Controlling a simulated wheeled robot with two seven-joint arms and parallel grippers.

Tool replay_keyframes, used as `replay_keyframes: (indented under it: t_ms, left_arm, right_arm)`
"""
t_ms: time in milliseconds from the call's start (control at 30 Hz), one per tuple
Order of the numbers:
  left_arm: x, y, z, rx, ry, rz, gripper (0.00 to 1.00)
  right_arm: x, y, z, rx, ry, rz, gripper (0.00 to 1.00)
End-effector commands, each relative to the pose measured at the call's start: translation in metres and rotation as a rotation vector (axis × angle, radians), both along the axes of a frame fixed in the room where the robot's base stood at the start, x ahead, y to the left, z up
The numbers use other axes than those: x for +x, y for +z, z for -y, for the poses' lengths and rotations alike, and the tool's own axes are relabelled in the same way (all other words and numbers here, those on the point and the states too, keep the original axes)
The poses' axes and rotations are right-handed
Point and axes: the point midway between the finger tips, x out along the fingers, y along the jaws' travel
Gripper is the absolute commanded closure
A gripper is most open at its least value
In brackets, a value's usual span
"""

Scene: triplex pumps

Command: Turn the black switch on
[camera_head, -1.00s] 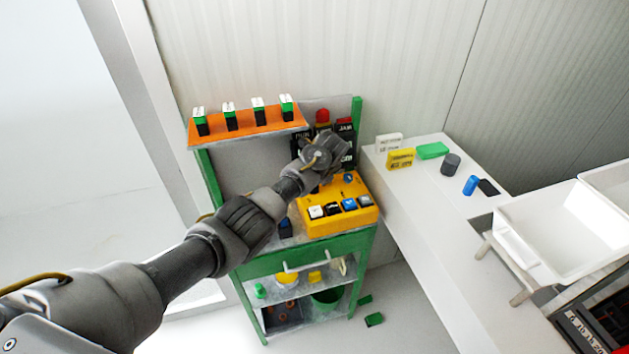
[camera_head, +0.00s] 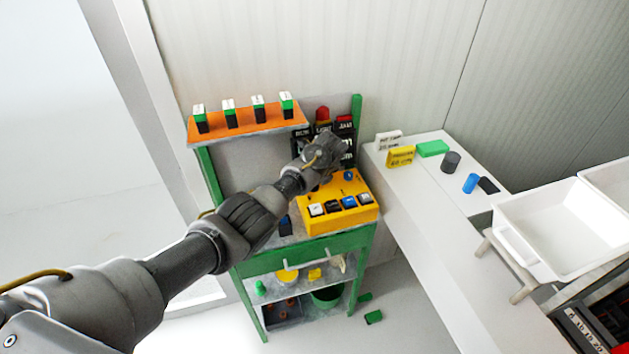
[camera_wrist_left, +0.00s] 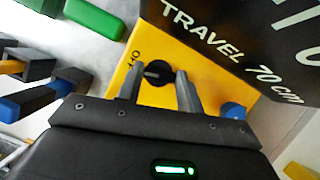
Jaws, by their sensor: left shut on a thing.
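The black switch (camera_wrist_left: 157,72) is a round knob with a raised bar on the face of the yellow control box (camera_wrist_left: 205,66). Part of a marking shows beside it. My left gripper (camera_wrist_left: 159,74) has its two fingers on either side of the knob and is shut on it. In the head view the yellow control box (camera_head: 313,226) stands on the green cart, and my left gripper (camera_head: 328,155) is over its back part, hiding the black switch there. My right gripper is not in view.
A blue knob (camera_head: 348,175) is right of my gripper, and several push buttons line the box front. Black sign blocks, one reading "TRAVEL 70 cm" (camera_wrist_left: 235,40), stand close behind. An orange shelf (camera_head: 250,127) is at upper left. A white table (camera_head: 420,220) is at right.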

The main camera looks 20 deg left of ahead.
Motion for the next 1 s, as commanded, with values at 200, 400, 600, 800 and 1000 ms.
replay_keyframes:
  t_ms: [200,400,600,800,1000]
  left_arm:
    - [0.001,-0.001,0.001,0.000,0.075,0.001,0.86]
    - [0.002,-0.003,0.001,0.001,0.223,0.001,0.86]
    - [0.003,-0.007,0.002,0.000,0.402,0.001,0.86]
    - [0.005,-0.008,0.002,-0.002,0.561,0.004,0.86]
    - [0.005,-0.008,0.002,-0.001,0.671,0.003,0.86]
  right_arm:
    - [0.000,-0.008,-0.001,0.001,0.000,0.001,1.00]
    - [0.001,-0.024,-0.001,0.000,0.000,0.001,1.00]
    - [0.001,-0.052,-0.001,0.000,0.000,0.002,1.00]
    - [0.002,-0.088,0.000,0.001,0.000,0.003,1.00]
    - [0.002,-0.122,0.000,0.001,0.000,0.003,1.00]
